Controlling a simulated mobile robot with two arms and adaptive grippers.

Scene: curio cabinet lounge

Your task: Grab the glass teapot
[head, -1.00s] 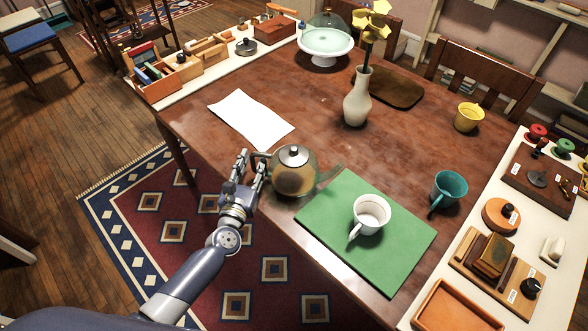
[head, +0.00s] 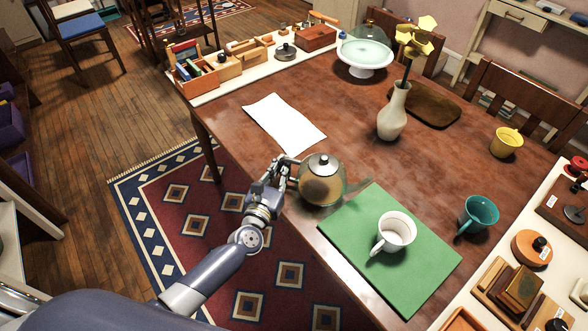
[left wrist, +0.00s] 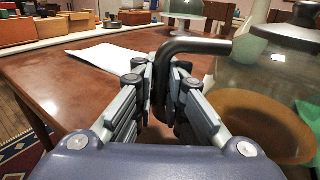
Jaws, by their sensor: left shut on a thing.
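The glass teapot (head: 322,184) has a dark lid and handle and amber liquid in its lower part. It stands upright at the near edge of the wooden table, its spout towards the green mat. In the left wrist view the teapot (left wrist: 262,95) fills the right side. Its dark handle (left wrist: 190,46) runs between the fingers. My left gripper (head: 284,168) is at the handle side of the teapot. In the left wrist view the left gripper (left wrist: 166,85) is shut on the handle. My right gripper is not in view.
A green mat (head: 345,228) with a white mug (head: 397,231) lies right of the teapot. A white sheet (head: 284,122) lies behind it. A vase (head: 394,112) with yellow flowers, a teal mug (head: 478,214) and a yellow cup (head: 505,143) stand farther off. The table between is clear.

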